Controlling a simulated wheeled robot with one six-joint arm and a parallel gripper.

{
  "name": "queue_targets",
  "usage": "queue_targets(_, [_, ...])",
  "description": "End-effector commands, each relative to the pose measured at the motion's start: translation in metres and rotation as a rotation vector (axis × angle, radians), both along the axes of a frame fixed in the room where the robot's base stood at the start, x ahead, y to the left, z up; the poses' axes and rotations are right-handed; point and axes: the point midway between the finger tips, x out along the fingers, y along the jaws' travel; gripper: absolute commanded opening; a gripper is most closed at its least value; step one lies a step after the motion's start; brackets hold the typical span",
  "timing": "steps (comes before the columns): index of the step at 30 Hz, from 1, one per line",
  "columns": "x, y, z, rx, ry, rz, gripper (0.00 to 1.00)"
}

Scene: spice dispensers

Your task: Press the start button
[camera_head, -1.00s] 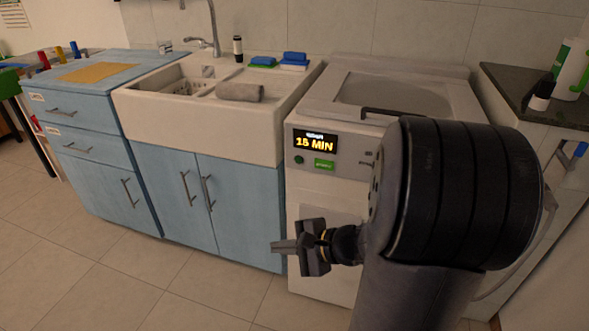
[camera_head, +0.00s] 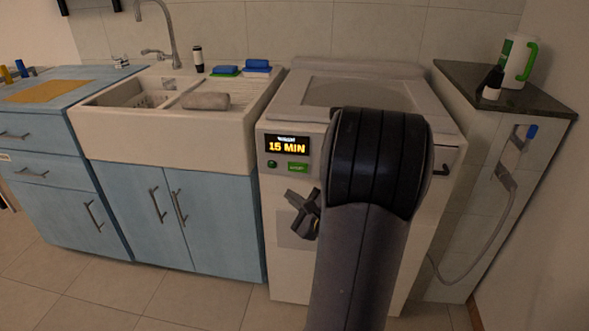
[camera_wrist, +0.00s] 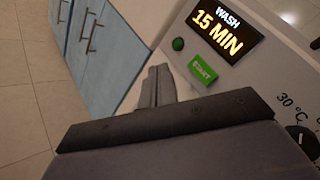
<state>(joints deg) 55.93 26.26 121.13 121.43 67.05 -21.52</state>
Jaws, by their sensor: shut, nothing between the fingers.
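The start button is a green rectangle (camera_head: 298,167) on the front panel of a white washing machine (camera_head: 290,262), below a display (camera_head: 287,145) reading 15 MIN. In the wrist view the start button (camera_wrist: 202,70) is marked START, and the display (camera_wrist: 226,32) reads WASH 15 MIN. My gripper (camera_head: 291,197) is in front of the machine, lower than the button in the head view. In the wrist view my gripper (camera_wrist: 158,72) is shut and empty, its fingertips left of the button. I cannot tell the gap to the panel.
A round green light or button (camera_head: 272,164) is left of the start button. A sink (camera_head: 165,128) and blue cabinets (camera_head: 215,215) stand left of the machine. A dark-topped counter (camera_head: 500,92) is at the right. The floor in front is clear.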

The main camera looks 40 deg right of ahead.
Motion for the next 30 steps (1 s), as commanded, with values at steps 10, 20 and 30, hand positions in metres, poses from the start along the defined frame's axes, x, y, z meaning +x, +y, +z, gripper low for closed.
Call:
queue_targets(10, [0.015, -0.016, 0.001, 0.001, 0.003, 0.003, 0.00])
queue_targets(20, [0.044, -0.051, -0.001, -0.001, 0.000, 0.003, 0.00])
queue_targets(30, [0.057, -0.066, 0.000, -0.001, 0.002, 0.003, 0.00])
